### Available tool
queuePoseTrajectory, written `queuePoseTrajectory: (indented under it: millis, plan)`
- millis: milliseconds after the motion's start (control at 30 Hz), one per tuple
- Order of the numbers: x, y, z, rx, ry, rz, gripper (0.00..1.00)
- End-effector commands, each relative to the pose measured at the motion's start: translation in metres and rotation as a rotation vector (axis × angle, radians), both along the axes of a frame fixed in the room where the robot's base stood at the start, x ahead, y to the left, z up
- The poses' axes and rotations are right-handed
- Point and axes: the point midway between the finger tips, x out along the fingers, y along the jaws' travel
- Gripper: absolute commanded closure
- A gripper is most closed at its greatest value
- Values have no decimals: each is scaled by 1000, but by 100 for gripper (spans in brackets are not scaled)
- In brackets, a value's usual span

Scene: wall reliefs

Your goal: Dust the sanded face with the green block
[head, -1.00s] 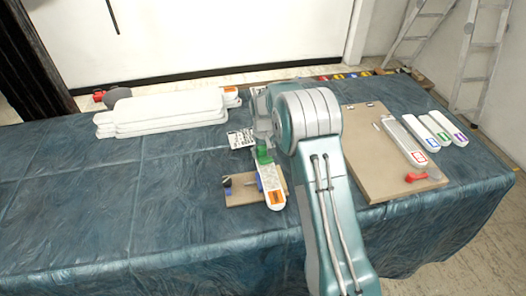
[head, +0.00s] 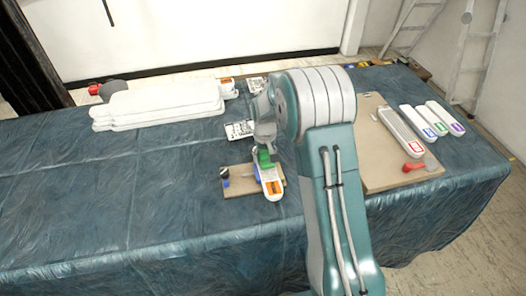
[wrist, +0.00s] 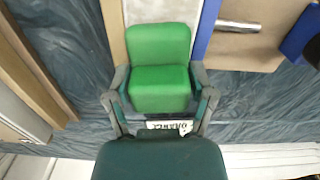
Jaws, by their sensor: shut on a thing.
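My gripper (head: 264,150) is shut on the green block (wrist: 158,65), with one finger on each side of it in the wrist view. The block also shows in the head view (head: 264,159), over the far part of a narrow white piece (head: 273,188) with an orange label at its near end. That piece lies on a small tan board (head: 238,187). In the wrist view the block hides much of the white piece (wrist: 168,11). I cannot tell whether block and piece touch. The sanded face itself is not clearly visible.
A blue clamp part (wrist: 303,32) and a metal rod (wrist: 238,25) stand beside the piece. A black knob (head: 224,172) is on the board's left. Stacked white panels (head: 160,102) lie back left. A larger tan board (head: 380,165) with labelled pieces lies right. The front left cloth is clear.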

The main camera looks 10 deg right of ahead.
Motion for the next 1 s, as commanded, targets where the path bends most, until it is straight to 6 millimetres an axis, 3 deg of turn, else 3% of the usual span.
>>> queuePoseTrajectory:
  millis: [1000]
  plan:
    - [-58, 0, -3, 0, 8, 0, 68]
